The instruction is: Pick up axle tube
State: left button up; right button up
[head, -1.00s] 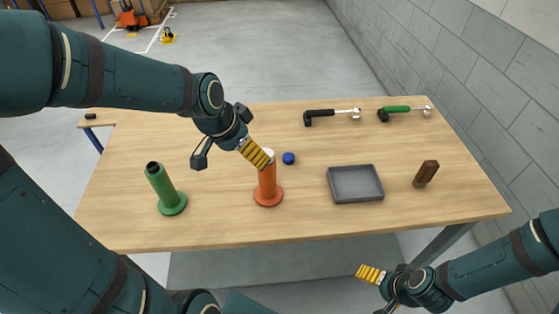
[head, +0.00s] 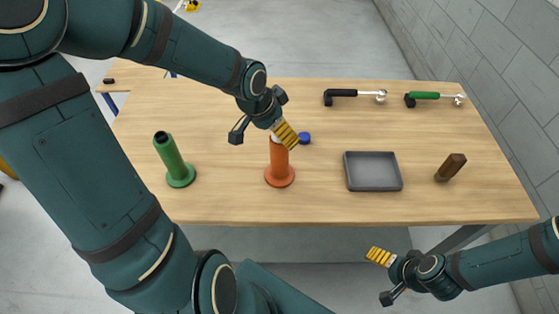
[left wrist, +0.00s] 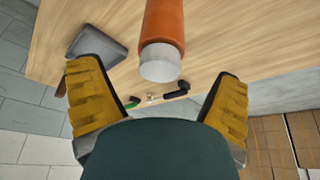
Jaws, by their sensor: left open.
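An orange tube (head: 279,164) with a wide round foot and a pale end stands upright on the wooden table. A green tube (head: 172,155) with a dark open top and a similar foot stands to its left, leaning slightly in the picture. I cannot tell which is the axle tube. My left gripper (head: 287,134) is at the top of the orange tube. In the left wrist view, its yellow fingers are wide apart, with the orange tube's pale end (left wrist: 160,64) between them and nothing gripped. My right gripper (head: 380,257) is in front of the table, away from the tubes; its opening is unclear.
A blue round piece (head: 304,137) lies just right of the orange tube. A grey tray (head: 373,186) lies further right, with a brown block (head: 452,166) beyond. Black-handled (head: 350,94) and green-handled (head: 432,97) tools lie at the back. Table between the tubes is clear.

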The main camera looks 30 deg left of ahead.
aim_at(280, 156)
pick_arm(q)
jog(key=b+x, duration=0.2)
jog(key=x, duration=0.3)
jog(key=shift+s, duration=0.1)
jog(key=shift+r, duration=0.1)
jog(key=c, duration=1.2)
jog(key=shift+c, duration=1)
jog(key=shift+r, duration=0.15)
